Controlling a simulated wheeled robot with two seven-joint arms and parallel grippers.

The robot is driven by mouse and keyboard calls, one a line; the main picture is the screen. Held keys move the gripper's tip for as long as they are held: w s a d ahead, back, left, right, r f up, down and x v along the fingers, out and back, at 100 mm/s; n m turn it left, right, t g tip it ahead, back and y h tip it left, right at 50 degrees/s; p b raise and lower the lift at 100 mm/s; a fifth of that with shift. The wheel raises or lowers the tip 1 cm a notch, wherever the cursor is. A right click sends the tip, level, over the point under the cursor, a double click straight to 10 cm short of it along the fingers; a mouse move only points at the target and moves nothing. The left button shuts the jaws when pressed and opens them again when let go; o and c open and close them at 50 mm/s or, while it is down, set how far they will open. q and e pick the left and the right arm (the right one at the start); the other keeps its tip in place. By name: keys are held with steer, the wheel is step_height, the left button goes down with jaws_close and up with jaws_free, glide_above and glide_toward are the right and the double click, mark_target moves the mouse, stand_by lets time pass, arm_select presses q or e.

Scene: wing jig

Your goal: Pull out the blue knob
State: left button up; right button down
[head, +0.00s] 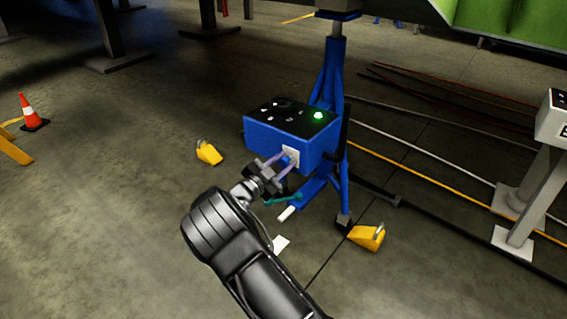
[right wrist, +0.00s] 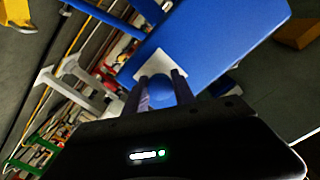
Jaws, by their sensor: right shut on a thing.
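The blue knob (right wrist: 160,90) sits in front of a white square plate (right wrist: 148,66) on the side of a blue control box. In the head view, the knob (head: 286,161) is small and partly covered by the fingers. The blue control box (head: 270,145) has a black top with a lit green button (head: 318,115) and is mounted on a blue stand. My right gripper (head: 283,162) reaches the plate from the front. In the right wrist view, its two fingers (right wrist: 161,88) lie on either side of the knob, shut on it. My left gripper is not in view.
Yellow chocks (head: 209,153) lie on the floor around the blue stand (head: 330,75). Rails and hoses run across the floor at the right, near a white pedestal (head: 531,195). An orange cone (head: 31,113) stands at far left. The floor at left is mostly clear.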

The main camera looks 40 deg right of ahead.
stand_by(0.4)
steer(key=p+v, duration=0.1)
steer(key=v, duration=0.2)
steer(key=shift+a+f, duration=0.1)
steer(key=shift+a, duration=0.1)
steer(key=c, duration=1.1)
jaws_free()
steer(key=shift+o, duration=0.2)
steer(key=shift+s+a, duration=0.15)
steer(key=shift+a, duration=0.4)
steer(key=p, duration=0.2)
glide_toward(282, 164)
steer(key=shift+a, duration=0.3)
